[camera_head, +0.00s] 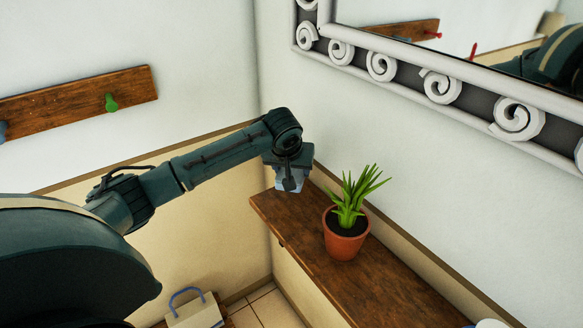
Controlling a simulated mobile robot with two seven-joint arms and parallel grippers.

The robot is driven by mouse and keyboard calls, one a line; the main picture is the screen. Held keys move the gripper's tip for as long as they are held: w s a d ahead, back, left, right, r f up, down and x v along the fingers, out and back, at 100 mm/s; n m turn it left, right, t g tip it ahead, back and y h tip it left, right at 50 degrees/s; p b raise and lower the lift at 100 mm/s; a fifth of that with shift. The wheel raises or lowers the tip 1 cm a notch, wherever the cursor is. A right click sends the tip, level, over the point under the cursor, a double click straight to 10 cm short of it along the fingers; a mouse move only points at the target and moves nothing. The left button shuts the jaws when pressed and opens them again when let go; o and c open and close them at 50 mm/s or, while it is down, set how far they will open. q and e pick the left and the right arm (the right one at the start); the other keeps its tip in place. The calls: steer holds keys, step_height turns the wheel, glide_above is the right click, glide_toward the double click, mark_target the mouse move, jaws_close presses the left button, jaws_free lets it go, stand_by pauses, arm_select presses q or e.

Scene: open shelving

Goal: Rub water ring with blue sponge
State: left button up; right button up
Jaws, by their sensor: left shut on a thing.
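My left gripper (291,181) comes in from the left over the far end of the wooden shelf (318,262). It points down and is shut on a small pale blue thing, which looks like the blue sponge (283,184). The gripper covers part of the sponge. The sponge is low over the shelf's corner end; I cannot tell whether it touches the wood. No water ring can be made out on the shelf; the gripper and sponge hide part of the surface. My right gripper is not in view.
A potted green plant (346,245) stands on the shelf, right of the gripper. A framed mirror (460,85) hangs above. A peg rack (80,102) is on the left wall. A bag with a blue handle (195,311) is below. The shelf's near stretch is mostly clear.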

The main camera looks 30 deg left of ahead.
arm_select(q)
steer(key=shift+r, duration=0.4)
steer(key=shift+r, duration=0.1)
steer(key=shift+r, duration=1.45)
